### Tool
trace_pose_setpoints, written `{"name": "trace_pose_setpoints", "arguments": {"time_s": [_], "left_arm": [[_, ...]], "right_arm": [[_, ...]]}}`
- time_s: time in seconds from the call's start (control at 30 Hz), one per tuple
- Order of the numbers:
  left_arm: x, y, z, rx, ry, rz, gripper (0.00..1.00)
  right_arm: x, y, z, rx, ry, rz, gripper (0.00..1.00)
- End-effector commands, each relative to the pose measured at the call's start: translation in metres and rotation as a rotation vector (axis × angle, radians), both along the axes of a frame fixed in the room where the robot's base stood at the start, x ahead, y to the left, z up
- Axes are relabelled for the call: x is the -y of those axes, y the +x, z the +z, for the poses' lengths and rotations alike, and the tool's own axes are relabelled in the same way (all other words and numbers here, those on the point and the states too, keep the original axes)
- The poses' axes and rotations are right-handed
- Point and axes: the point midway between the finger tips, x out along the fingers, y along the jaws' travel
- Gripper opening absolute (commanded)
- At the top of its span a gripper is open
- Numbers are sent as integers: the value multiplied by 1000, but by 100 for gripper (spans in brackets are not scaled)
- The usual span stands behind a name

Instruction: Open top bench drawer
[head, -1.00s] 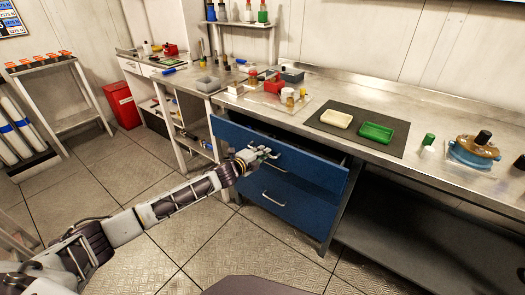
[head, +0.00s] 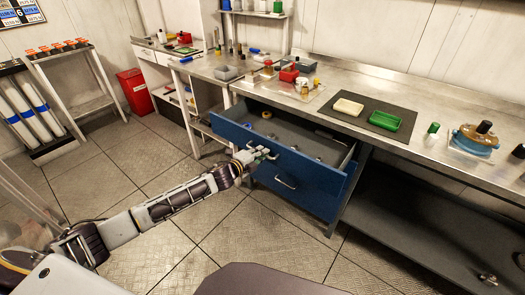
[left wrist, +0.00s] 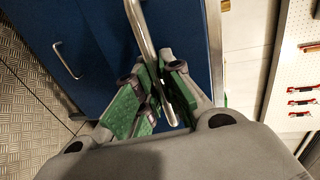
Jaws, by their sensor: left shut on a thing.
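The blue top bench drawer (head: 300,160) is pulled out from under the steel bench in the head view, and its grey inside shows with a few small items. My left gripper (head: 268,153) is at its front face. In the left wrist view the green-padded fingers of the left gripper (left wrist: 158,98) are shut on the silver top drawer handle (left wrist: 143,32). The lower blue drawer (head: 310,193) is closed, with its own handle (head: 285,183) free; that handle also shows in the left wrist view (left wrist: 67,61). My right gripper is not in view.
The bench top (head: 330,86) holds a dark mat (head: 372,114) with a cream tray and a green tray, and a brass-coloured device (head: 474,140) to the right. A red bin (head: 135,91) stands at the left. The tiled floor before the drawers is clear.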

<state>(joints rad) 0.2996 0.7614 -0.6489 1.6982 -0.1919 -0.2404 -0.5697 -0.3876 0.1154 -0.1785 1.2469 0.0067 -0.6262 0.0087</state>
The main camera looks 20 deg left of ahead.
Motion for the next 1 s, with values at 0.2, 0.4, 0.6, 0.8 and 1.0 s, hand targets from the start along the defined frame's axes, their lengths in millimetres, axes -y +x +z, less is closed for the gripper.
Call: {"name": "trace_pose_setpoints", "arguments": {"time_s": [0.2,0.4,0.6,0.8,1.0], "left_arm": [[0,-2,-1,-1,-1,-1,0],[0,-2,-1,-1,-1,-1,0],[0,-2,-1,-1,-1,-1,29],[0,-2,0,0,-1,-1,32],[-1,-2,0,0,0,0,32]], "right_arm": [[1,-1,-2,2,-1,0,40],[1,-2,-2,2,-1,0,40],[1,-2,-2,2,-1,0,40],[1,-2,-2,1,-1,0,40],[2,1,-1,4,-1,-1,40]]}}
